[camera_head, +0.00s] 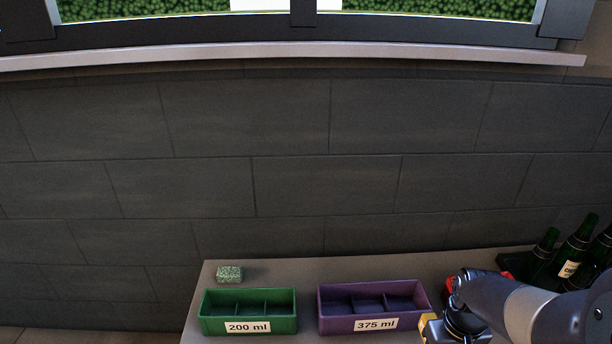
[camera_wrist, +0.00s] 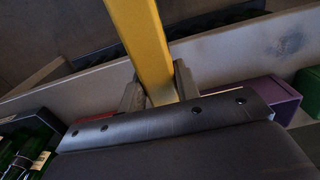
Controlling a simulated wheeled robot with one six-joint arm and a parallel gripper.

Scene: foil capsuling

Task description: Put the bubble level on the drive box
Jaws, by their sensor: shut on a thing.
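A long yellow bar, which looks like the bubble level (camera_wrist: 142,45), runs up out of my gripper (camera_wrist: 158,86) in the wrist view. My gripper's two grey fingers are shut on it, one on each side. In the head view a small yellow piece of the level (camera_head: 431,331) shows at the lower right beside my dark wrist, above or over the table; its vial is not visible. I cannot pick out the drive box in either view.
A green bin (camera_head: 248,311) marked 200 ml and a purple bin (camera_head: 374,306) marked 375 ml stand on the table (camera_head: 300,268). A speckled green block (camera_head: 230,274) lies behind the green bin. Dark bottles (camera_head: 572,252) stand at the right. The table's back strip is partly clear.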

